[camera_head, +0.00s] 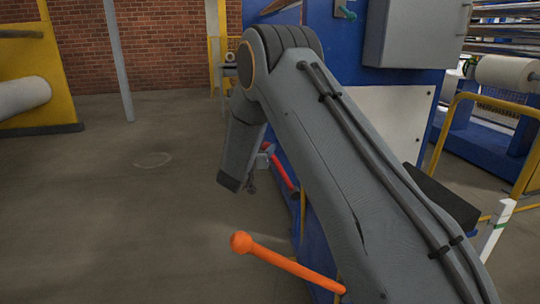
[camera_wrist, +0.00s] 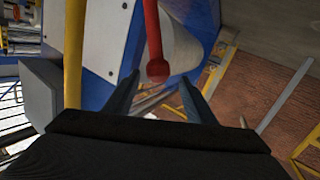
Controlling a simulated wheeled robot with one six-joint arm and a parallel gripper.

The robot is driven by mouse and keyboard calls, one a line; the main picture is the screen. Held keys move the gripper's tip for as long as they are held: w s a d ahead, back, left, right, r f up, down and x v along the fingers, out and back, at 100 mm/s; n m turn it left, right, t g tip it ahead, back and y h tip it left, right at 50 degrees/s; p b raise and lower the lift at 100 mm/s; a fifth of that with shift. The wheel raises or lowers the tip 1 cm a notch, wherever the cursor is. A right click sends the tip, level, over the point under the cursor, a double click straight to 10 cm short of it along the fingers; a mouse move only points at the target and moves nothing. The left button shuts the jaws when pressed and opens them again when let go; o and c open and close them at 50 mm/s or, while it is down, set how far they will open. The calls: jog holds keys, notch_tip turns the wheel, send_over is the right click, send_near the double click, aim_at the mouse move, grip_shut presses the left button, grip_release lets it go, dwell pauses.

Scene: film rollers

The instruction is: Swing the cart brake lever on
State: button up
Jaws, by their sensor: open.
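A red lever (camera_head: 283,170) with a rounded end slants beside the blue machine in the head view, partly hidden by my arm. In the wrist view the red lever (camera_wrist: 153,35) comes down from the top edge, and its knob is in line with the gap between my fingertips. My gripper (camera_wrist: 158,79) is open, with a dark finger on each side of the knob; I cannot tell how far off the knob is. An orange lever (camera_head: 290,264) with a ball end sticks out low in front, nearer the head camera. Neither lever is labelled as the cart brake.
The blue machine (camera_head: 312,232) with a white panel (camera_head: 395,125) stands behind my arm. A yellow post (camera_wrist: 74,55) is left of the lever in the wrist view. Yellow rails (camera_head: 448,130) and rollers are at the right. Open floor (camera_head: 130,220) lies to the left.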

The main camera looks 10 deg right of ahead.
jog(key=shift+w+d+f+m+h+b, duration=0.2)
jog(key=shift+f+m+h+b, duration=0.1)
jog(key=shift+f+h, duration=0.3)
jog(key=shift+w+d, duration=0.15)
jog(key=b+x, duration=0.1)
jog(key=x, duration=0.6)
jog(key=shift+d, duration=0.15)
jog(key=shift+w+r, duration=0.1)
jog(key=shift+c, duration=0.4)
grip_shut()
